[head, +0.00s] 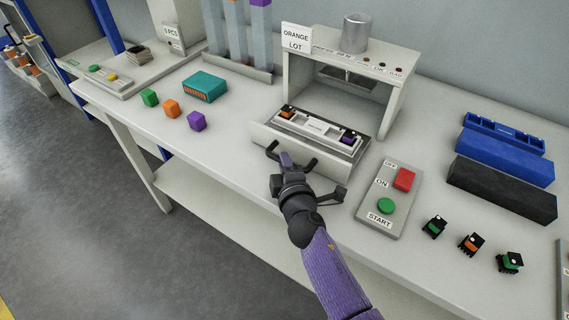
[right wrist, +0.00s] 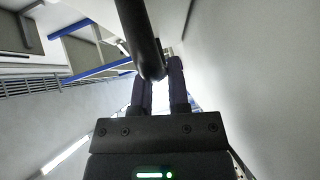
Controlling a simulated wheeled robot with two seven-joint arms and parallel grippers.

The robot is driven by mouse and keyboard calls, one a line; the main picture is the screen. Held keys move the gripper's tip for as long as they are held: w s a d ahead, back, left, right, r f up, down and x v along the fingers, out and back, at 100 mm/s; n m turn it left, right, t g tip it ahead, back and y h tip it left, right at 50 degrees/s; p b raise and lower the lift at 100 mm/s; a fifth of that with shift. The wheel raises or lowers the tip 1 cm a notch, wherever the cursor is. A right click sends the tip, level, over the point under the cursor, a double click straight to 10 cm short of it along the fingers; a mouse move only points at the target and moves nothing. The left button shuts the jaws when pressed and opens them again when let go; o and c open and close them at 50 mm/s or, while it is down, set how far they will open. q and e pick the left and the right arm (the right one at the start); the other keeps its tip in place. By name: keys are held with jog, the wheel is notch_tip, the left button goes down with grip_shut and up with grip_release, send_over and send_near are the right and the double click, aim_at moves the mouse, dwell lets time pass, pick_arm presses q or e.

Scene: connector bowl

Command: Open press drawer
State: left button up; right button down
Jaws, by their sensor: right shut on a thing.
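The press (head: 350,75) stands at the back of the bench with an "ORANGE LOT" sign. Its drawer (head: 298,147) sticks out at the front, with a light front panel and a black handle (head: 312,165). In the drawer lie an orange connector (head: 287,112) at the left and a purple connector (head: 349,137) at the right. My right gripper (head: 284,160) is at the drawer front, shut on the handle. In the right wrist view the dark handle bar (right wrist: 140,35) passes between the two fingers (right wrist: 160,88). My left gripper is not in view.
A control box (head: 371,213) with a red and a green button stands right of the drawer. Several small connectors (head: 471,243) lie farther right, near blue and black bins (head: 505,158). Coloured cubes (head: 172,109) and a teal box (head: 205,86) lie to the left. Free space lies before the bench.

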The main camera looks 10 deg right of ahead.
jog(key=c, duration=0.6)
grip_release()
jog(key=shift+s, duration=0.4)
jog(key=s, duration=0.3)
jog(key=s+r+p, duration=0.1)
jog(key=s, duration=0.5)
jog(key=shift+d+r, duration=0.1)
jog(key=shift+r, duration=0.1)
